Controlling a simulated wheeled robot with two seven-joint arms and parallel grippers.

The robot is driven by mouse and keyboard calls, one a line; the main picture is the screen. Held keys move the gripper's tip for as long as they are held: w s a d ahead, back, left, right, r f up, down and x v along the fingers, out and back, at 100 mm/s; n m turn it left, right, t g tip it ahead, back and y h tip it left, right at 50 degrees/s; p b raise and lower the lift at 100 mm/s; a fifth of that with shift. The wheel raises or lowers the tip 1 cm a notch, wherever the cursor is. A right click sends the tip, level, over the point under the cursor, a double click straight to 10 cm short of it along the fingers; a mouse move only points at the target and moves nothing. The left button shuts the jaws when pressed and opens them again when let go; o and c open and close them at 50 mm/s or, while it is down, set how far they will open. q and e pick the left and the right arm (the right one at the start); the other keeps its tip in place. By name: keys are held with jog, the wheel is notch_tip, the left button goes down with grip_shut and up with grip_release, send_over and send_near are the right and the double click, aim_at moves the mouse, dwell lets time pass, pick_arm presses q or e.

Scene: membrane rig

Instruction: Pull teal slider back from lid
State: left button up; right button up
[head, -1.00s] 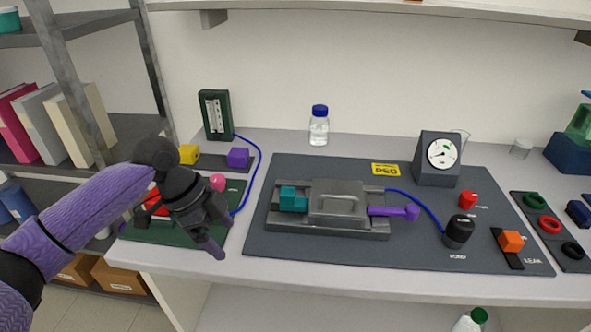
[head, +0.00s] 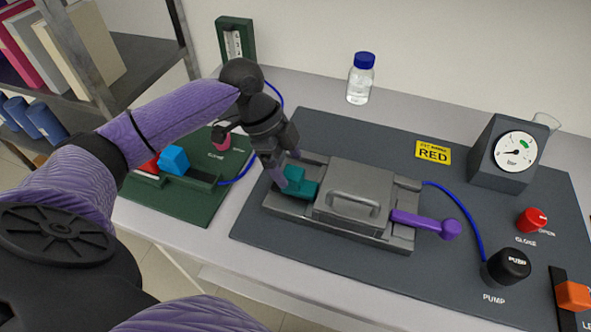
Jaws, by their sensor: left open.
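The teal slider (head: 302,187) sits at the left end of the grey metal rig, beside the lid (head: 354,195), which has a raised handle. I cannot tell whether the slider touches the lid. My left gripper (head: 283,180) is open and points down at the slider's left end. One finger is in front of the slider and hides part of it. My right gripper is not in view.
A purple lever (head: 425,222) sticks out on the rig's right. A gauge (head: 503,153), a red knob (head: 532,220), a black pump knob (head: 508,265) and an orange block (head: 573,296) stand further right. A blue-capped bottle (head: 361,78) stands behind. A green board (head: 200,201) lies left.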

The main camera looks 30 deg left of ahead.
pick_arm(q)
jog(key=shift+x, duration=1.45)
grip_shut()
